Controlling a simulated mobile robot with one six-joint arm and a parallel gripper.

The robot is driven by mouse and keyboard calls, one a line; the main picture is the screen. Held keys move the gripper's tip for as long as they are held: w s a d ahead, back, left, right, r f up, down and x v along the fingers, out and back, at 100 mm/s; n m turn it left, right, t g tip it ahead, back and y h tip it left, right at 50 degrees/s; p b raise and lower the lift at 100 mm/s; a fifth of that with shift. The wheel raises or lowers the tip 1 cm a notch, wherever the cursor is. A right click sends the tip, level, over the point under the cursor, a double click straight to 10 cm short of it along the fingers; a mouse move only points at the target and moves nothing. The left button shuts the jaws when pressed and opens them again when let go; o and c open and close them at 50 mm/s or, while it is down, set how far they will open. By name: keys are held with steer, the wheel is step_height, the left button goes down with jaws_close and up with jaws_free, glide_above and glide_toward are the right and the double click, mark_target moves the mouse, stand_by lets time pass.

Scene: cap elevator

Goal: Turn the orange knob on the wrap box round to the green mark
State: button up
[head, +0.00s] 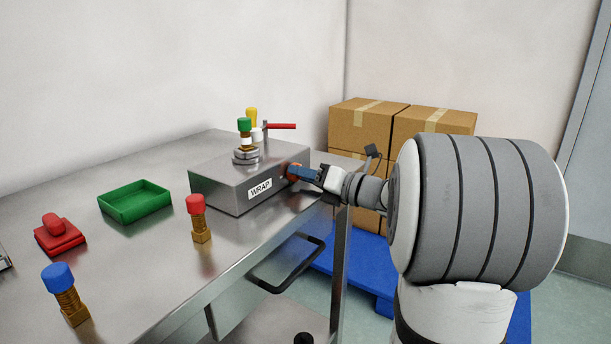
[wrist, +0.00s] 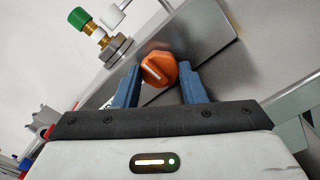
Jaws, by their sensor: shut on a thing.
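The wrap box (head: 230,186) is a grey metal box with a "WRAP" label (head: 260,188), standing on the steel table. The orange knob (wrist: 160,69) is on the box's side face and carries a white pointer line, which runs slanted in the wrist view. In the head view the knob (head: 293,171) is mostly hidden behind my gripper. My gripper (wrist: 160,82) has its two blue fingers on either side of the knob and is shut on it. In the head view my gripper (head: 300,173) reaches the box from the right. I cannot make out the green mark in either view.
On top of the box stands a green-capped brass piece (head: 244,130) on a round metal base. A red lever (head: 282,126) is behind it. A green tray (head: 135,201), a red-capped piece (head: 198,220), a blue-capped piece (head: 65,292) and a red block (head: 59,235) stand on the table. Cardboard boxes (head: 365,128) are behind.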

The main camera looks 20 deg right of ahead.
stand_by(0.4)
steer(key=o, duration=1)
steer(key=n, duration=0.4)
steer(key=n+p, duration=0.2)
steer(key=n, duration=0.3)
steer(key=shift+r+p, duration=0.15)
steer(key=shift+p, duration=0.25)
steer(key=s+d+m+b, duration=0.2)
steer(key=s+d+m, duration=0.2)
steer(key=s+m, duration=0.3)
steer(key=m, duration=0.3)
steer(key=shift+d, duration=0.3)
